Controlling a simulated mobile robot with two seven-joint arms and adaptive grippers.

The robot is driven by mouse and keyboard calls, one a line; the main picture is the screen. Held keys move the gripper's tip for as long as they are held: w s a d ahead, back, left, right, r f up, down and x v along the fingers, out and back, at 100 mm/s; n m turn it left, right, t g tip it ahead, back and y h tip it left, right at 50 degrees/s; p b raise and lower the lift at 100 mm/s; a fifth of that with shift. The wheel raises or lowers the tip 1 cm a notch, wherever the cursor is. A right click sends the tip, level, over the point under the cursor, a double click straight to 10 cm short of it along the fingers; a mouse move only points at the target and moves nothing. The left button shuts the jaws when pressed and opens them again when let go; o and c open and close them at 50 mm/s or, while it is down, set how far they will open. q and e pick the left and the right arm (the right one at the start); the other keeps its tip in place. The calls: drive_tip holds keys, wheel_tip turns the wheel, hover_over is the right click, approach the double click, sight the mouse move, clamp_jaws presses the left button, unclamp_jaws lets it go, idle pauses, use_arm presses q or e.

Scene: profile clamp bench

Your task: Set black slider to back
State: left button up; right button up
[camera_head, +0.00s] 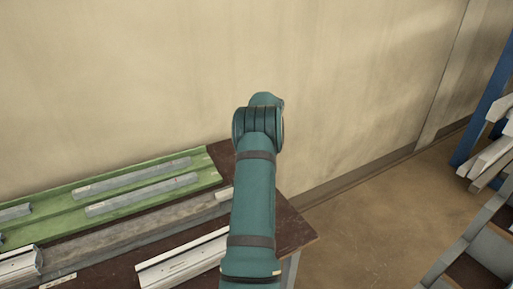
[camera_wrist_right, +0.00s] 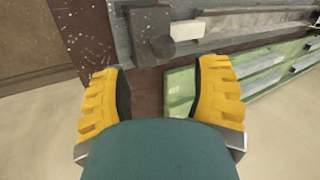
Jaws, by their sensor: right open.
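A dark grey block with a round knob, which looks like the black slider (camera_wrist_right: 152,24), sits against a grey metal profile (camera_wrist_right: 225,31) in the right wrist view. My right gripper (camera_wrist_right: 158,72) has yellow fingers spread wide apart with nothing between them. The block is just beyond the fingertips, in line with the gap, and apart from them. In the head view my right arm stands across the bench (camera_head: 294,230), and its gripper is hidden. I cannot make out the slider in the head view. My left gripper is in neither view.
A green tray (camera_head: 60,217) with several grey bars lies along the wall side of the bench. A long grey profile (camera_head: 130,226) and a white rail (camera_head: 180,262) lie in front of it. Shelving (camera_head: 492,235) stands on the right, with open floor between.

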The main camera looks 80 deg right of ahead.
drive_tip(key=v, duration=0.5)
drive_tip(key=shift+s+d+r, duration=0.15)
drive_tip(key=shift+s+r, duration=0.05)
drive_tip(key=shift+r, duration=0.05)
drive_tip(key=shift+f, duration=0.1)
idle(0.4)
